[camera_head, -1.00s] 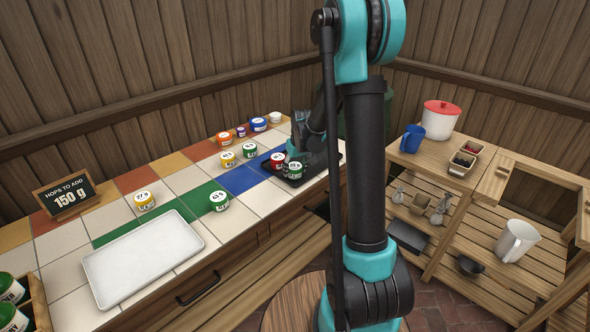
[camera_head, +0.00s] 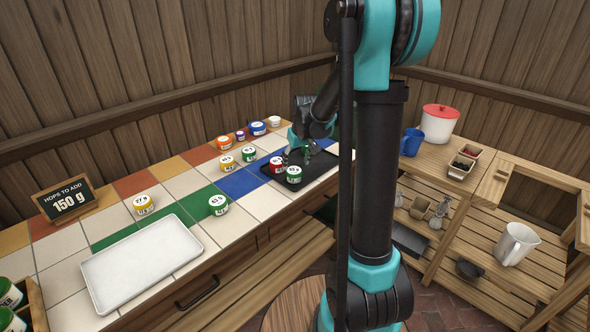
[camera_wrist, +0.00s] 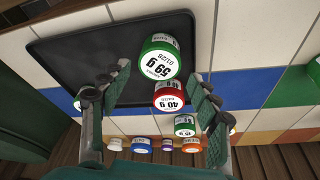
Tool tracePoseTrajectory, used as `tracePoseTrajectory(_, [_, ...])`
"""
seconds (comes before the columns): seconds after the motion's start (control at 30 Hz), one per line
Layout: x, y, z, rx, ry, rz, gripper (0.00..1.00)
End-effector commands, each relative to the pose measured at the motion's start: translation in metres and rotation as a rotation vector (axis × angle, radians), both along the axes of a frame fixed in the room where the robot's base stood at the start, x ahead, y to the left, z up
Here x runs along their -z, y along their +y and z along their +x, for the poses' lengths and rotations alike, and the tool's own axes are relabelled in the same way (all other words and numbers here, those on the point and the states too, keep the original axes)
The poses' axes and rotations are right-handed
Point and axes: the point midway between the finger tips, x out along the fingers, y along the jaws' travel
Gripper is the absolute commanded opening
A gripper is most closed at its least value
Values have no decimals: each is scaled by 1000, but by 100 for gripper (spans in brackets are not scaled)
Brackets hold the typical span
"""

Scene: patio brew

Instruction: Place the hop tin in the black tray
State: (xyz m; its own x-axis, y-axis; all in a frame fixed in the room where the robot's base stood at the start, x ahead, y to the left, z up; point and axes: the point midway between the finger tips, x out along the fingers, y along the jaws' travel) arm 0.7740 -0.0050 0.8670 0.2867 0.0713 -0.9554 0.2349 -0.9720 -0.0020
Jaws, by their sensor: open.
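The black tray (camera_head: 318,165) lies on the tiled counter; in the wrist view it (camera_wrist: 90,50) fills the upper left. My gripper (camera_head: 298,155) is open and low over the tray. In the wrist view its fingers (camera_wrist: 160,90) are spread either side of the red tin, with visible gaps. Several hop tins show; which one is meant is unclear.
Two small tins (camera_head: 227,163) (camera_head: 249,154) stand left of the tray, and a row of tins (camera_head: 223,143) lines the back. A green tin (camera_head: 218,205) and a yellow tin (camera_head: 145,204) stand near the white tray (camera_head: 140,262). A sign (camera_head: 66,198) reads 150 g.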

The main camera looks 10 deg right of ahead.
Motion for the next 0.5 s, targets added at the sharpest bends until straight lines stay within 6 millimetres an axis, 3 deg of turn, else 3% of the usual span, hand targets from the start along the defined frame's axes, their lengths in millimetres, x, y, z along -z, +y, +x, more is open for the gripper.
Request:
tracePoseTrajectory(0.23, [-36,-3,-11,0,0,0,62])
tracePoseTrajectory(0.5, [-48,-5,-26,9,-2,0,62])
